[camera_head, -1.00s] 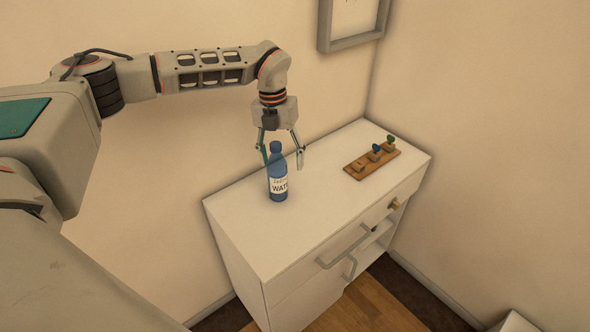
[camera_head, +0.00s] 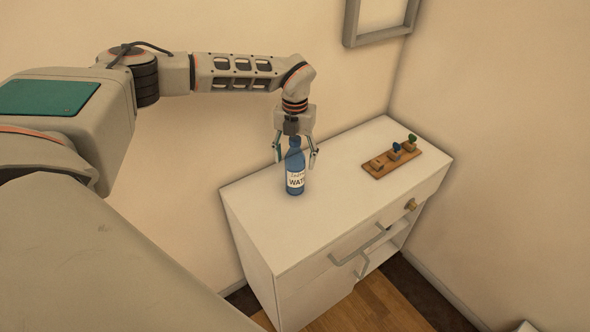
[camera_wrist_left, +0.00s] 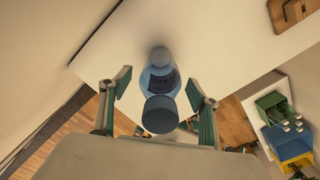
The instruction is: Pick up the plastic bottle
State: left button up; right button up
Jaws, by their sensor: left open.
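The plastic bottle (camera_head: 295,170) is blue with a white label reading "WAT…". It stands upright on the white cabinet's top. My left gripper (camera_head: 297,160) is open, pointing down at the bottle, with one finger on each side of its upper part in the head view. In the left wrist view the bottle (camera_wrist_left: 160,88) is seen from above, cap nearest the camera, between the spread fingers of the left gripper (camera_wrist_left: 158,88). A gap shows on both sides of it. My right gripper is not in view.
The white cabinet (camera_head: 330,215) has bar handles and a knob on its front. A wooden board (camera_head: 405,165) with small coloured pieces lies on the top, right of the bottle. A picture frame (camera_head: 378,22) hangs on the wall behind. The cabinet top around the bottle is clear.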

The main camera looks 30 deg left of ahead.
pick_arm(q)
jog(key=shift+c, duration=0.3)
jog(key=c, duration=1)
jog(key=shift+r, duration=0.1)
